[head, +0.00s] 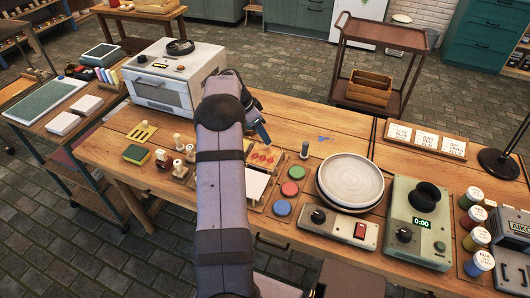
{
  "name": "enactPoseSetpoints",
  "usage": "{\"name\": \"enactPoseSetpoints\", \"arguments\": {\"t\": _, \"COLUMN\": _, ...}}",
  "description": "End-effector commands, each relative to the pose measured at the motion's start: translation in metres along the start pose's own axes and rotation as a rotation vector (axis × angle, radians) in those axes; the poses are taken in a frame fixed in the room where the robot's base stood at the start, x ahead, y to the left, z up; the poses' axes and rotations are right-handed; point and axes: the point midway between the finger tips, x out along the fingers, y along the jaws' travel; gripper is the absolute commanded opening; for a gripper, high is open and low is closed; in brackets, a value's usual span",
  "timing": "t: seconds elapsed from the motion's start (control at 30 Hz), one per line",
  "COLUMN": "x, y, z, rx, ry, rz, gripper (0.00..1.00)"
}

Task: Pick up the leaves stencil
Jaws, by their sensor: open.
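My gripper (262,131) is open, above the work table just behind a flat orange piece with reddish leaf-like shapes (267,156). This piece may be the leaves stencil, but it is too small to be sure, and my arm hides its left side. A yellow stencil with dark cut-outs (142,132) lies flat on the table at the left, in front of the oven; its pattern is too small to read. I see nothing held in my gripper.
Stamps (179,143) and a sponge (136,154) are left of my arm. Three round colour pads (289,188), a grey post (304,150) and a plate (350,180) on a wheel base (338,228) are right of it. The white oven (167,91) stands at the back left. Bare wood lies behind the plate.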

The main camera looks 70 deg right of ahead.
Motion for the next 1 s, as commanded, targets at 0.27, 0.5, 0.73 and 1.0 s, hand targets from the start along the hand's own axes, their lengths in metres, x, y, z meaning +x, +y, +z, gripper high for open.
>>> {"name": "enactPoseSetpoints", "arguments": {"t": 0.27, "x": 0.01, "y": -0.001, "z": -0.002, "rx": -0.001, "ry": 0.0, "rz": 0.001, "gripper": 0.42}}
{"name": "enactPoseSetpoints", "arguments": {"t": 0.5, "x": 0.038, "y": -0.001, "z": -0.003, "rx": -0.001, "ry": 0.0, "rz": 0.0, "gripper": 0.42}}
{"name": "enactPoseSetpoints", "arguments": {"t": 0.73, "x": 0.052, "y": -0.002, "z": -0.003, "rx": -0.001, "ry": 0.0, "rz": -0.001, "gripper": 0.42}}
{"name": "enactPoseSetpoints", "arguments": {"t": 1.0, "x": 0.052, "y": -0.002, "z": -0.003, "rx": -0.001, "ry": 0.0, "rz": -0.002, "gripper": 0.27}}
